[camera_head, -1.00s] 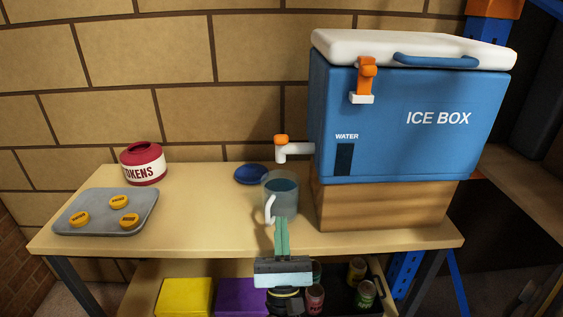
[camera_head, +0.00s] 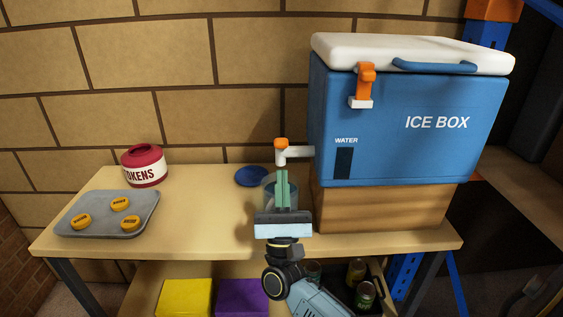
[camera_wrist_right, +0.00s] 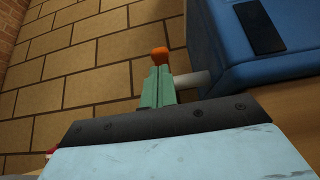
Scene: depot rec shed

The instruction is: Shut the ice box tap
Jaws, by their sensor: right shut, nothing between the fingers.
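The blue ice box (camera_head: 420,110) with a white lid stands on a wooden block (camera_head: 385,210) at the right of the table. Its white tap (camera_head: 298,152) sticks out to the left and has an orange knob (camera_head: 281,143) on top. My right gripper (camera_head: 282,172) is shut and empty, its green fingers pointing up just below the knob and in front of the spout. In the right wrist view the fingertips (camera_wrist_right: 158,70) overlap the lower edge of the orange knob (camera_wrist_right: 159,54); I cannot tell if they touch. A clear mug (camera_head: 268,190) stands behind the fingers, mostly hidden. My left gripper is not in view.
A blue saucer (camera_head: 251,176) lies behind the mug. A red tokens pot (camera_head: 143,166) and a grey tray (camera_head: 140,226) with three yellow tokens are at the left. The table (camera_head: 200,215) between tray and mug is clear. Boxes and cans sit on the shelf below.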

